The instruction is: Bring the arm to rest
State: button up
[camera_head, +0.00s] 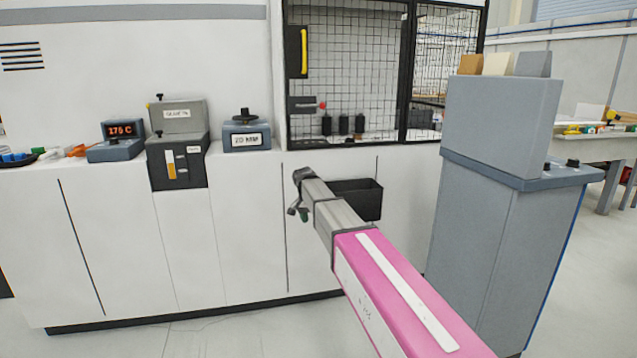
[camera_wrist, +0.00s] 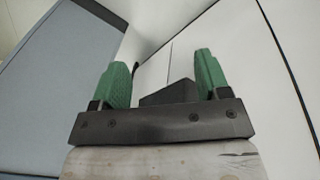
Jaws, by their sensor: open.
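My arm reaches out from the lower right in the head view, with a pink and white section and a grey forearm. My gripper (camera_head: 298,211) is at its far end, in front of the white machine's lower panels (camera_head: 248,235). In the wrist view my gripper (camera_wrist: 163,80) shows two green fingers standing apart, with nothing between them. A black bin (camera_head: 358,198) on the machine front is just right of the gripper and partly hidden by the forearm. A dark shape between the fingers in the wrist view lies beyond them.
A grey cabinet (camera_head: 500,240) stands close on the right of my arm. On the machine's ledge are a temperature display (camera_head: 124,130), a grey and black control box (camera_head: 178,145) and a dial box (camera_head: 246,135). A black mesh guard (camera_head: 350,65) rises behind. Floor at lower left is clear.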

jog(key=s+d+f+n, duration=0.1)
jog(key=s+d+f, duration=0.5)
jog(key=s, duration=0.4)
jog(key=s+d+f+n+y, duration=0.1)
jog(key=s+d+f+n, duration=0.1)
jog(key=s+d+f, duration=0.4)
jog(key=s+d+f+n+y, duration=0.1)
jog(key=s+d+f+n, duration=0.1)
jog(key=s+d+f, duration=0.5)
jog(key=s+d, duration=0.2)
jog(key=s, duration=0.4)
jog(key=shift+s, duration=0.4)
